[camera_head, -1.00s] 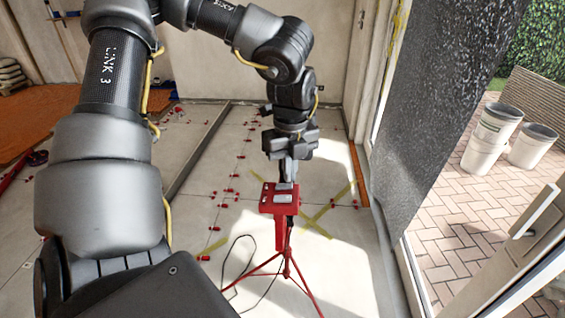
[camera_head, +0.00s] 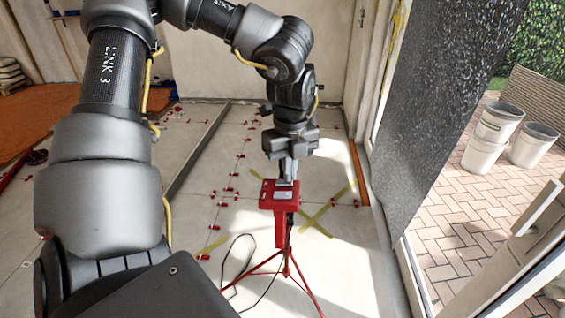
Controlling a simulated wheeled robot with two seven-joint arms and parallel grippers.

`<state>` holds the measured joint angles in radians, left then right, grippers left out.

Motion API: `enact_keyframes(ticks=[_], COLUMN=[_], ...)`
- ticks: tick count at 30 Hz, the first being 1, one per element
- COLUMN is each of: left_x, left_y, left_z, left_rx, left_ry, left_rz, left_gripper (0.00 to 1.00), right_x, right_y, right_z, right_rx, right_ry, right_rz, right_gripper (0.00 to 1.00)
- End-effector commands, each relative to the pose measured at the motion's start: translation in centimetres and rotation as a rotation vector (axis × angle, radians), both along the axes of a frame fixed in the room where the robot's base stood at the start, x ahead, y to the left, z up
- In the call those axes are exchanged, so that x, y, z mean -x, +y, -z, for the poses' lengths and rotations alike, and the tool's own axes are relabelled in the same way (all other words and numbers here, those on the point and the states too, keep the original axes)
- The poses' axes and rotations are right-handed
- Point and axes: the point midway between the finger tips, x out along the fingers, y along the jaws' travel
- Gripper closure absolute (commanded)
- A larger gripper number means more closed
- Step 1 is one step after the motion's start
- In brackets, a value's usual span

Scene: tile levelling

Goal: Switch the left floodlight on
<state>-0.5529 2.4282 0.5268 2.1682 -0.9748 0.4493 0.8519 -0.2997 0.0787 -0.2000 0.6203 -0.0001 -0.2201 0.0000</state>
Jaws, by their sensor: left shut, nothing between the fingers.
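A red boxy head on a red tripod (camera_head: 280,203), which looks like the floodlight, stands on the tiled floor in the middle of the view. Pale grey plates or parts lie on its top. My left gripper (camera_head: 287,180) points straight down over the head's top, with its fingers shut and empty. The fingertips are at or just above the top face; I cannot tell whether they touch. They hide part of the top, and I cannot make out a switch or a lit lamp. My right gripper is not in view.
A black cable (camera_head: 236,262) loops on the floor beside the tripod legs. Small red tile clips (camera_head: 231,190) and yellow tape strips (camera_head: 316,222) dot the floor. A dark speckled panel (camera_head: 450,110) stands at the right, with white buckets (camera_head: 491,137) outside.

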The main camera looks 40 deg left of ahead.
Motion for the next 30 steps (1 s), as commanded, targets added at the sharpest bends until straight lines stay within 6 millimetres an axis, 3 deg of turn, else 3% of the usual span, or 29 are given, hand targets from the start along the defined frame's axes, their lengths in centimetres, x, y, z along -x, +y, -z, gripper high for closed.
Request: enact_keyframes(ticks=[22,30], left_x=[0.1,0.0], left_y=[0.0,0.0], left_z=[0.9,-1.2], left_rx=[0.0,-0.001], left_ry=[0.002,0.0], left_rz=[0.0,0.0], left_gripper=[1.0,1.0], right_x=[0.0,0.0], right_y=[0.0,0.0], right_z=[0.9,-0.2], right_rx=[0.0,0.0], right_ry=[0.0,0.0], right_rz=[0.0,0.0], right_gripper=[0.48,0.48])
